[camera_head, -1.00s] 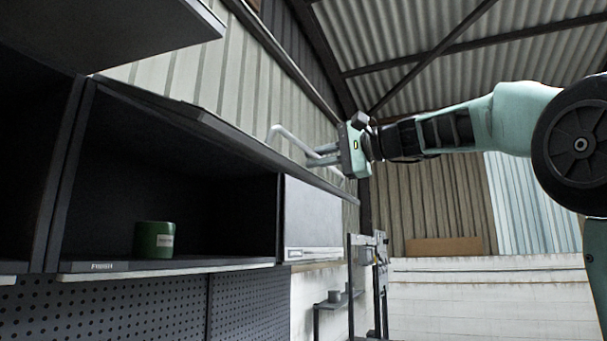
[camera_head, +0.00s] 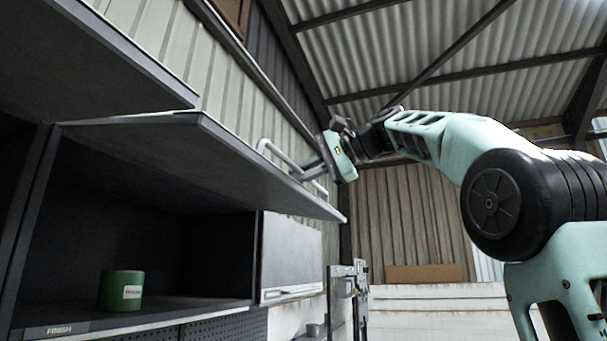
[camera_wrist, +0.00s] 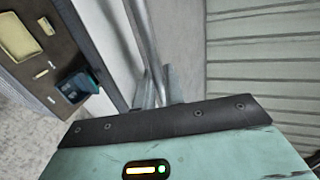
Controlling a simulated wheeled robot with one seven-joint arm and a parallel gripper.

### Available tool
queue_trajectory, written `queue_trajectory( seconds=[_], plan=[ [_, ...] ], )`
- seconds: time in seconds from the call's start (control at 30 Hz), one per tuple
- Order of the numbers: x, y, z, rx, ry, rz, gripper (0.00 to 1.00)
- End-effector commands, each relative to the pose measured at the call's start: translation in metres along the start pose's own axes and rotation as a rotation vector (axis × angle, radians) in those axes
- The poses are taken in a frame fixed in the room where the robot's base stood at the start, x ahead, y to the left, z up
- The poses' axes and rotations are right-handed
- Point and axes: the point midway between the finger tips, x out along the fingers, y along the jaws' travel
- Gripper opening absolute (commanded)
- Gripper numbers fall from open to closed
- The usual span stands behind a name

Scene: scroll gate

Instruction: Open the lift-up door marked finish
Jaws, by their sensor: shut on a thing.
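The lift-up door (camera_head: 190,150) is raised over an open compartment in the head view, its underside showing. The compartment's lower edge carries a label reading FINISH (camera_head: 60,330). A pale bar handle (camera_head: 277,153) runs along the door's outer face near its far edge. My gripper (camera_head: 312,168) is shut on this handle from the right. In the wrist view the handle (camera_wrist: 147,45) runs down to the fingers (camera_wrist: 160,90); the grip itself is partly hidden by the gripper body.
A green can (camera_head: 120,291) with a white label stands inside the compartment. A closed grey door (camera_head: 291,252) is to the right. Another raised panel (camera_head: 100,50) hangs at the upper left. A dark rack (camera_head: 347,295) stands farther back. Open room lies below my arm.

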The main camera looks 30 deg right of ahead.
Motion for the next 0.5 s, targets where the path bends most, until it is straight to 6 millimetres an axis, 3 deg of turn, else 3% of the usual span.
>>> queue_trajectory(
  seconds=[0.13,0.17,0.2,0.5],
  plan=[
    [0.0018,0.0008,0.0006,0.001,-0.005,0.001,0.0],
    [0.0018,0.0008,0.0007,0.001,-0.005,0.001,0.19],
    [0.0017,0.0007,0.0006,0.001,-0.005,0.001,0.26],
    [-0.0009,0.0009,-0.0002,0.001,-0.002,0.001,0.26]
  ],
)
